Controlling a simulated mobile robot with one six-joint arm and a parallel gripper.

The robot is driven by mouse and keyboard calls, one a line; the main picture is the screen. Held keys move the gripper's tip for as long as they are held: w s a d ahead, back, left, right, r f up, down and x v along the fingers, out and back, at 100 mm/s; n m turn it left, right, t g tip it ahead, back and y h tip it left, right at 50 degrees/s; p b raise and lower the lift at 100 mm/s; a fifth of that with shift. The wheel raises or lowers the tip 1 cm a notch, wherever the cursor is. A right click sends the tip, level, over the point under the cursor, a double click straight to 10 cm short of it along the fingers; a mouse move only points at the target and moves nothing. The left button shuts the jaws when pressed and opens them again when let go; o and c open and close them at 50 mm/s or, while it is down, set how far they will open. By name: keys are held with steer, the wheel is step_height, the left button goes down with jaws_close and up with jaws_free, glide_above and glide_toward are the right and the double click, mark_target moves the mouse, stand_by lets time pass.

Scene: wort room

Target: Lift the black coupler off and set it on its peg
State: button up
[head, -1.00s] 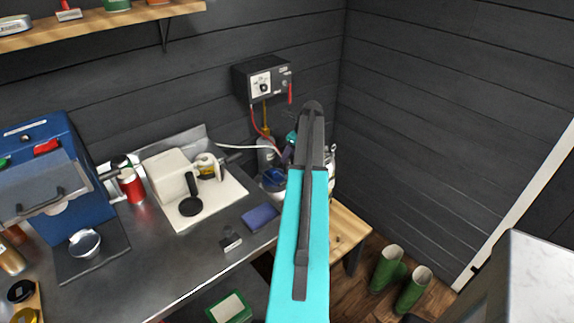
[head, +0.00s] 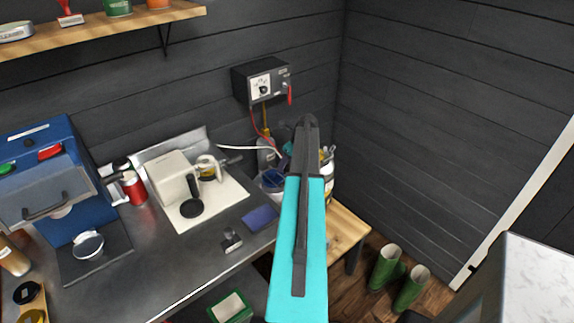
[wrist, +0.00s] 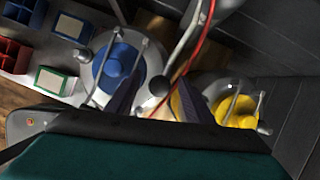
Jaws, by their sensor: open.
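My gripper (wrist: 160,86) is open in the wrist view, its two dark fingers apart. A round black knob (wrist: 159,85) at the end of a pale grey rod shows between the fingertips; I cannot tell whether it is part of the black coupler or whether they touch it. A keg with a blue top (wrist: 115,66) lies left of the fingers, and one with a yellow top (wrist: 236,109) to the right. No whole coupler or peg can be made out. In the head view my arm hides most of the gripper and the kegs.
A black control box (head: 262,80) hangs on the wall, with red and yellow lines running down. A red hose (wrist: 198,55) crosses the wrist view beside the grey rod. The steel counter (head: 130,250) stands left of my arm.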

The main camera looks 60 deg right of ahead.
steer(key=shift+w+f, duration=0.1)
steer(key=shift+f, duration=0.05)
stand_by(0.4)
steer(key=c, duration=1.1)
step_height(320, 180, up, 10)
steer(key=b, duration=0.2)
steer(key=shift+f+b, duration=0.2)
steer(key=shift+b, duration=0.2)
steer(key=shift+r, duration=0.2)
steer(key=shift+r, duration=0.15)
